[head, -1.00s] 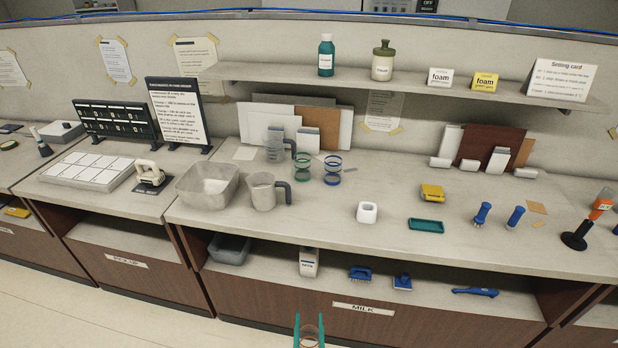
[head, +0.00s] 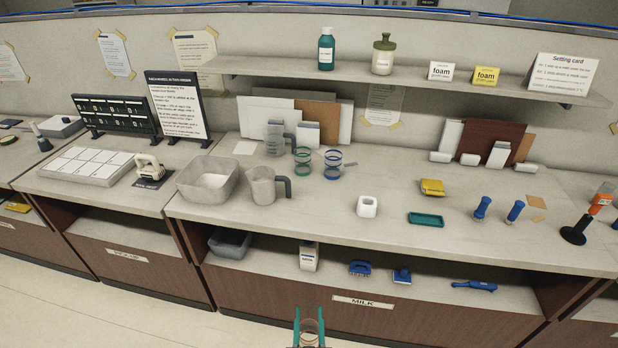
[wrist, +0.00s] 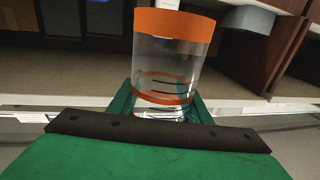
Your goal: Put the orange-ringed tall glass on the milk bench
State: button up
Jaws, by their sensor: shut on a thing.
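My gripper (head: 309,332) shows at the bottom edge of the head view, in front of the milk bench and below its top. In the wrist view its green fingers (wrist: 196,105) are shut on the orange-ringed tall glass (wrist: 172,55), clear with an orange band at its rim and another lower down. The glass shows only in part in the head view (head: 309,334). The milk bench (head: 330,215) has a pale top, a lower shelf and a MILK label (head: 362,302).
A green-ringed glass (head: 302,162) and a blue-ringed glass (head: 333,164) stand toward the back. A jug (head: 264,186), a grey tub (head: 207,180), a white container (head: 367,206) and a teal tray (head: 426,219) are also on top. The front stretch between jug and white container is clear.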

aim_at(309, 335)
jog(key=shift+w+f, duration=0.1)
jog(key=shift+w, duration=0.1)
jog(key=shift+s+f, duration=0.1)
jog(key=shift+f, duration=0.05)
jog(key=s+f, duration=0.2)
jog(key=f, duration=0.1)
jog(key=s+f, duration=0.3)
jog(key=shift+w, duration=0.1)
